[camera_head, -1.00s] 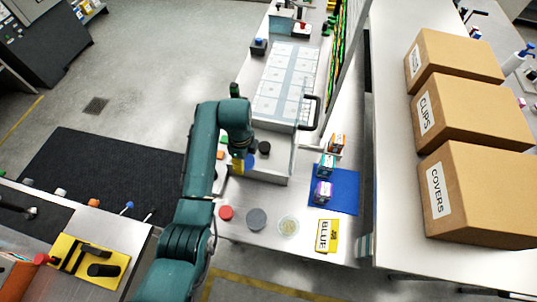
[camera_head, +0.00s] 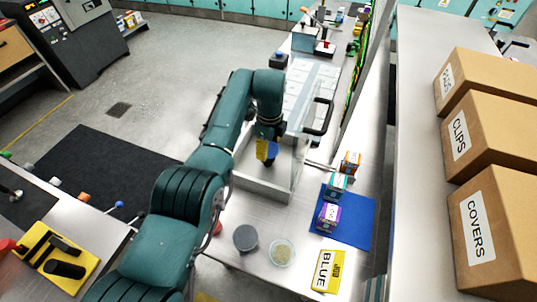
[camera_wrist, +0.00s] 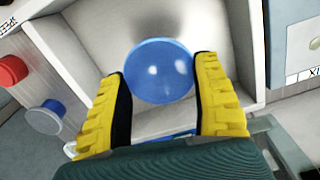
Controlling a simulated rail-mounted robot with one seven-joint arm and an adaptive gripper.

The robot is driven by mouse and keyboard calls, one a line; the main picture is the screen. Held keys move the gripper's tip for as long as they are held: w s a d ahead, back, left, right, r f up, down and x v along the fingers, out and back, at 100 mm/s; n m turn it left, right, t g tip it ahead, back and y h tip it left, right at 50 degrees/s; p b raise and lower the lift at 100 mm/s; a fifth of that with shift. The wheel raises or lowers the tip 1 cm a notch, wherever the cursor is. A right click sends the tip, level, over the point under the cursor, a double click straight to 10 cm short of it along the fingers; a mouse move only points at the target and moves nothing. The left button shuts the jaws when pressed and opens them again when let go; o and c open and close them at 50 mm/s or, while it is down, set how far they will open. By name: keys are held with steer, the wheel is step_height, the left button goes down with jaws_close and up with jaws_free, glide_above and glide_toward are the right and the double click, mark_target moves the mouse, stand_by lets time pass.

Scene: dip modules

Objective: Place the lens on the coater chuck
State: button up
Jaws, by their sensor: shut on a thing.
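The lens is a clear blue disc (camera_wrist: 161,71) between the yellow fingers of my gripper (camera_wrist: 162,95) in the wrist view. My gripper is shut on it, with a finger at each side. In the head view my gripper (camera_head: 266,150) is down inside a pale, open-topped walled box (camera_head: 262,188). The lens is over the box's pale floor; I cannot tell its exact height. A dark shadowed patch lies beyond the lens in the wrist view. I cannot make out the coater chuck clearly; my gripper and the lens may hide it.
A clear panel with a black handle (camera_head: 322,115) stands at the box's right. A grey disc (camera_head: 246,237), a round clear dish (camera_head: 282,252) and a yellow BLUE sign (camera_head: 326,270) lie in front. Small cartons stand on a blue mat (camera_head: 358,222). Labelled boxes (camera_head: 500,225) stand right.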

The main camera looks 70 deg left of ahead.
mark_target(269, 149)
steer(key=shift+f+b, duration=0.3)
steer(key=shift+f, duration=1.3)
steer(key=shift+f, duration=0.25)
steer(key=o, duration=1)
steer(key=shift+r, duration=0.1)
steer(key=shift+c, duration=0.2)
steer(key=shift+r, duration=0.1)
steer(key=r+p, duration=0.1)
steer(key=r, duration=0.5)
steer(key=r+p, duration=0.1)
steer(key=r, duration=0.5)
steer(key=shift+w+d, duration=0.1)
steer(key=shift+d, duration=0.1)
